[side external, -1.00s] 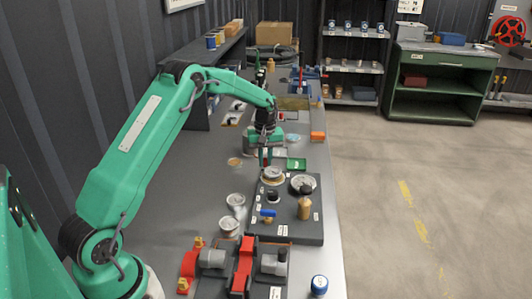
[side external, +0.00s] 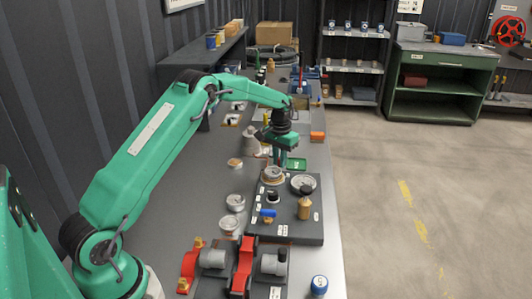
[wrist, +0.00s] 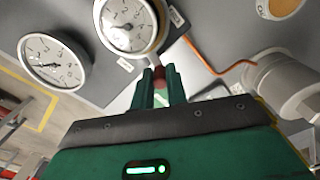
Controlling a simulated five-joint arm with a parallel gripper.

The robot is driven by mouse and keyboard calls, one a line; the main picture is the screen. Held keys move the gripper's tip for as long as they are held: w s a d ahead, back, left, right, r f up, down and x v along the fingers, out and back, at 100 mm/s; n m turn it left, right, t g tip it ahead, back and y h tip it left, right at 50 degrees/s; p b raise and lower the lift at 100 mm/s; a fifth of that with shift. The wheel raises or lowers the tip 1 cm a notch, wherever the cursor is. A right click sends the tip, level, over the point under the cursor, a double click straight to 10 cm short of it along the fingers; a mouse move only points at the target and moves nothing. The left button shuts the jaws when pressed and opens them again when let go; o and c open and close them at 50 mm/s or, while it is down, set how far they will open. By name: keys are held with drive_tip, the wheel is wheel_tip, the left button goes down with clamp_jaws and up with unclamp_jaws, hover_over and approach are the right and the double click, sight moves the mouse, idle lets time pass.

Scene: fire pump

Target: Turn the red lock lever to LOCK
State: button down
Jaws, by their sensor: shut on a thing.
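My gripper (side external: 283,160) is over the far part of the bench, just beyond the dark gauge panel (side external: 312,232) in the side view. In the wrist view my gripper's two green fingers (wrist: 160,84) are shut on a small dark red piece, the red lock lever (wrist: 160,76). Only the tip of the lever shows between the fingers. Its shaft and pivot are hidden, and I cannot read a LOCK mark. In the side view the fingers hide the lever.
Two round gauges, one at left (wrist: 55,62) and one at top (wrist: 130,25), are close to the fingers in the wrist view. A blue-handled valve (side external: 267,212) and a brass fitting (side external: 304,208) stand on the panel. An orange block (side external: 317,136) lies near the bench's right edge.

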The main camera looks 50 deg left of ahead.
drive_tip(key=shift+w+d+m, duration=0.1)
drive_tip(key=shift+d+m, duration=0.1)
drive_tip(key=shift+m, duration=0.1)
drive_tip(key=c, duration=1.4)
unclamp_jaws()
drive_tip(key=shift+r, duration=0.15)
wheel_tip(320, 180, up, 7)
drive_tip(key=shift+r, duration=0.3)
